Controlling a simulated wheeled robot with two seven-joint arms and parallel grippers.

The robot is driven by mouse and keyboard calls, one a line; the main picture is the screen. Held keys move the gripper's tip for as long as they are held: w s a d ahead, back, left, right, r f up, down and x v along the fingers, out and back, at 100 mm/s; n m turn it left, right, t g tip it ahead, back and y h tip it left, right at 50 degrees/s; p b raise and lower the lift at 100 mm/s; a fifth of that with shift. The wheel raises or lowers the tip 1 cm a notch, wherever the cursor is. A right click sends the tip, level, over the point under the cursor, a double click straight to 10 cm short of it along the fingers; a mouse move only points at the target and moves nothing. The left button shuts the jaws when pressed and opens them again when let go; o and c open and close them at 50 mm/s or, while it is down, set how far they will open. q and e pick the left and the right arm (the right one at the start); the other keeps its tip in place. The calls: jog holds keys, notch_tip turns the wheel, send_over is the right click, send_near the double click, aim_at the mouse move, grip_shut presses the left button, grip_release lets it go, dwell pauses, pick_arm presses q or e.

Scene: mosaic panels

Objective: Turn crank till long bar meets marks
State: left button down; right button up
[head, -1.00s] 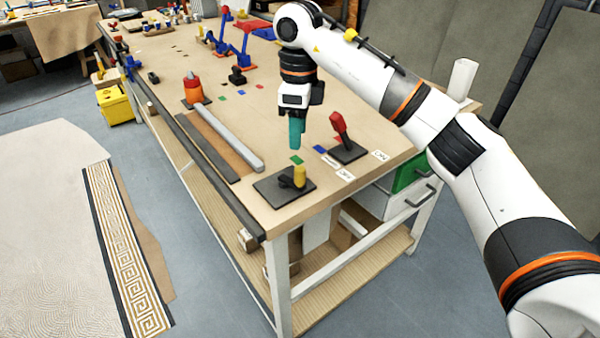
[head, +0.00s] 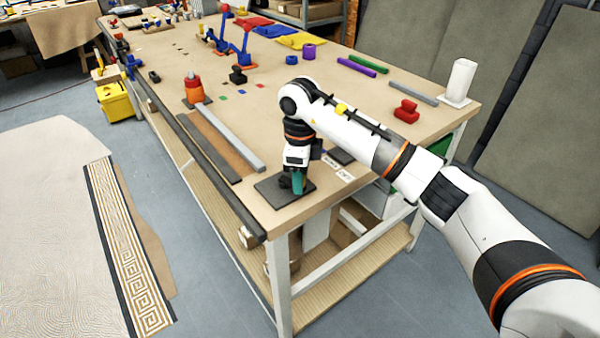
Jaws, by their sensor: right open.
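A long grey bar (head: 226,138) lies along the bench, left of the gripper. Small coloured marks (head: 240,92) lie farther back. A second dark plate (head: 341,156) is mostly hidden by my right arm. My left gripper is not in view.
An orange and red bottle-like piece (head: 194,90) stands near the bench's left edge. Blue linkages (head: 246,45) with red tips stand farther back. A red block (head: 406,110) and a white holder (head: 459,80) are at the right.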

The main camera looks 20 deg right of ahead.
jog(key=shift+c, duration=0.2)
grip_shut()
